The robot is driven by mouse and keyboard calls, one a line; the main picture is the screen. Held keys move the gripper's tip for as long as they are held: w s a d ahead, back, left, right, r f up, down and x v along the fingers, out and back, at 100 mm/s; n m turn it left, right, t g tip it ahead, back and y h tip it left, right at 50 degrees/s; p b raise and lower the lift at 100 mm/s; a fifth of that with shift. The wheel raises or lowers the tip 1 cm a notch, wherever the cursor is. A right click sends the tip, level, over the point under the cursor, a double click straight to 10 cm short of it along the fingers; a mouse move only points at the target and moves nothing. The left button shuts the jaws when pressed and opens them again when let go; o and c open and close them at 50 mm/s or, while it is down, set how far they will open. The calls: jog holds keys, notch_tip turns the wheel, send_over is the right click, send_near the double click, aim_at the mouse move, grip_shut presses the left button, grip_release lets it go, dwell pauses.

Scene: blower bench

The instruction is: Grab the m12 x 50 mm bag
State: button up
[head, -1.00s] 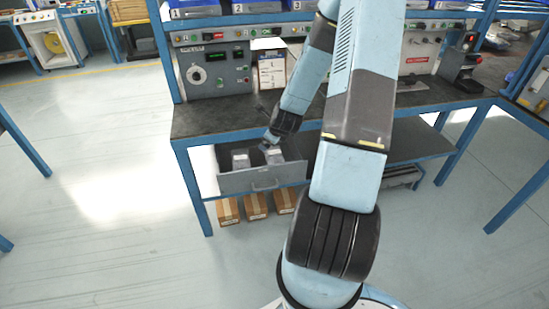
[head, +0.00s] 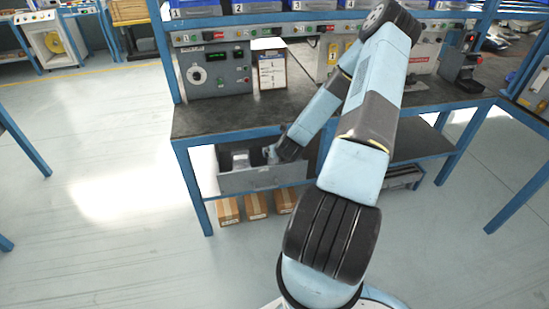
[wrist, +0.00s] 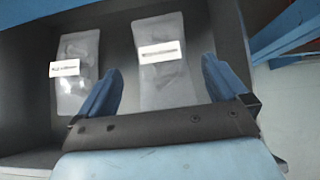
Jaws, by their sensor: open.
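The open grey drawer (head: 250,181) under the bench holds two clear bags with white labels. In the wrist view, one bag (wrist: 72,88) lies on the left and the other bag (wrist: 165,82) lies right of it. The print on both labels is too blurred to read, so I cannot tell which is the M12 x 50 mm bag. My gripper (wrist: 161,65) is open, with its blue fingers on either side of the right bag, and nothing is gripped. In the head view, my gripper (head: 270,154) is in the drawer area and the left bag (head: 240,160) shows beside it.
The dark bench top (head: 215,118) is above the drawer. A white carton (head: 272,70) and control panels stand on the bench. Cardboard boxes (head: 256,206) sit below the drawer. The floor to the left is clear.

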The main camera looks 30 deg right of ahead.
jog(key=shift+x, duration=4.15)
jog(key=shift+c, duration=0.2)
jog(key=c, duration=1)
